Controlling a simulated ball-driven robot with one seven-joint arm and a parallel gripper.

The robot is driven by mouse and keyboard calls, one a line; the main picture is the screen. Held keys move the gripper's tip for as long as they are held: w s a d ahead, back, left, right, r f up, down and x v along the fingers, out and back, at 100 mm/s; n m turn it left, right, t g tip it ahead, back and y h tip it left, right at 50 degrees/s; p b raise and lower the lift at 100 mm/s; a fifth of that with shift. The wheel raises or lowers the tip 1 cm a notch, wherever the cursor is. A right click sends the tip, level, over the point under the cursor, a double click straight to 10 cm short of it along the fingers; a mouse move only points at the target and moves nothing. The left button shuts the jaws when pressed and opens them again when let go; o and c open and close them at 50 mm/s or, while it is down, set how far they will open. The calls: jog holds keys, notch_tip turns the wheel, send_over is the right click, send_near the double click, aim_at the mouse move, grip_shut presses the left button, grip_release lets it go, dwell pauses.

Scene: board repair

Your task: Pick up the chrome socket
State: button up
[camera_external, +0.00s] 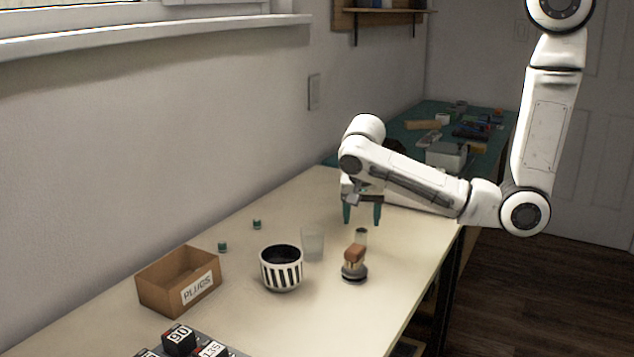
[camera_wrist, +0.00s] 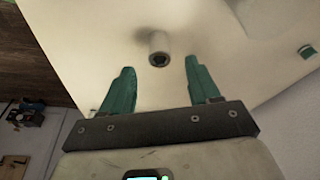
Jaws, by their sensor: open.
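The chrome socket (camera_external: 361,236) is a small pale cylinder standing upright on the bench, just below my gripper (camera_external: 362,218) in the external view. In the wrist view the socket (camera_wrist: 158,42) shows a dark opening in its end. It lies beyond the fingertips and, in the picture, between the two green fingers of my gripper (camera_wrist: 158,66). The fingers are apart, with nothing held between them. They point down above the bench, and I see no contact with the socket.
A wooden-handled tool (camera_external: 354,256) stands close in front of the socket. A clear cup (camera_external: 312,245), striped pot (camera_external: 281,270) and "PLUGS" box (camera_external: 165,294) stand to the left. Two small green pieces (camera_external: 257,224) lie near the wall. The bench (camera_external: 410,255) is clear to the right.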

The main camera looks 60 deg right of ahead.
aim_at(361, 230)
jog(key=shift+p+x, duration=0.3)
jog(key=shift+x, duration=2.7)
grip_shut()
jog(key=shift+r, duration=0.1)
